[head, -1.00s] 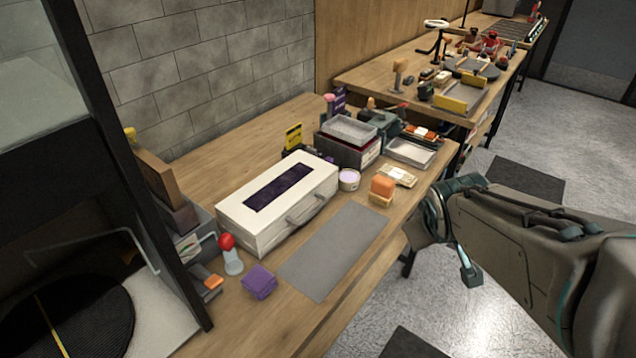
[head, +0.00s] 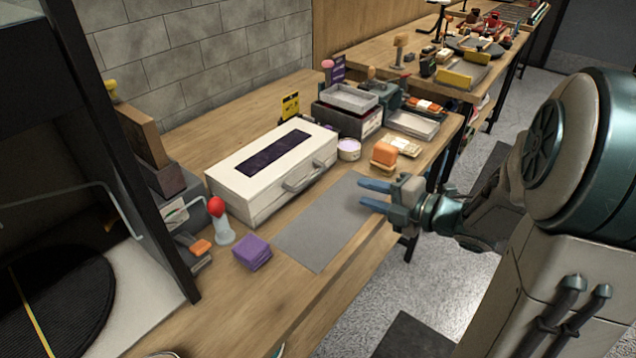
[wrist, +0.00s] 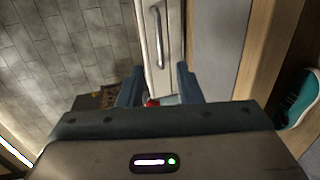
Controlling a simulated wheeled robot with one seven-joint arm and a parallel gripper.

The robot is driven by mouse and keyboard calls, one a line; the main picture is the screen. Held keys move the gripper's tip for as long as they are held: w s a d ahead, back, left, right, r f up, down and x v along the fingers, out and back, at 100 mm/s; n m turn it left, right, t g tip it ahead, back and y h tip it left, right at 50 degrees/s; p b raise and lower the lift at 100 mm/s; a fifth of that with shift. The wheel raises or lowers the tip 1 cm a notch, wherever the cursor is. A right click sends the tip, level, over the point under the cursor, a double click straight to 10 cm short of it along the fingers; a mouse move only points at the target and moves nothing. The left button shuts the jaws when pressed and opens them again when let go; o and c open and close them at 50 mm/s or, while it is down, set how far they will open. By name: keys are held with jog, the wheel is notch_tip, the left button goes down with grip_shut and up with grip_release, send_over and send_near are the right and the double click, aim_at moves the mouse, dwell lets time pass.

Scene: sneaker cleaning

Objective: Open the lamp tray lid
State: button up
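The lamp tray is most likely the white box (head: 232,196) on the wooden bench in the head view. Its lid (head: 222,158) is shut and has a dark purple panel on top. A grey handle (head: 304,177) is on its front side, and the handle also shows in the wrist view (wrist: 158,38). My gripper (head: 368,194) is above the right part of the grey mat, to the right of the box and apart from it. Its blue fingers are spread and empty, also in the wrist view (wrist: 158,82).
A grey mat (head: 318,235) lies in front of the box. A purple block (head: 252,253) and a red-topped bottle (head: 222,222) stand at its left. An orange-topped brush (head: 384,155), a jar (head: 349,149) and trays (head: 412,124) are to the right. A dark post (head: 135,160) stands at left.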

aim_at(314, 178)
jog(key=shift+a+f, duration=0.1)
jog(key=shift+a, duration=0.1)
jog(key=shift+w+a, duration=0.15)
jog(key=shift+a, duration=0.2)
jog(key=x, duration=1.2)
jog(key=shift+w+a, duration=0.2)
jog(key=shift+a, duration=0.1)
jog(key=shift+c, duration=0.3)
grip_shut()
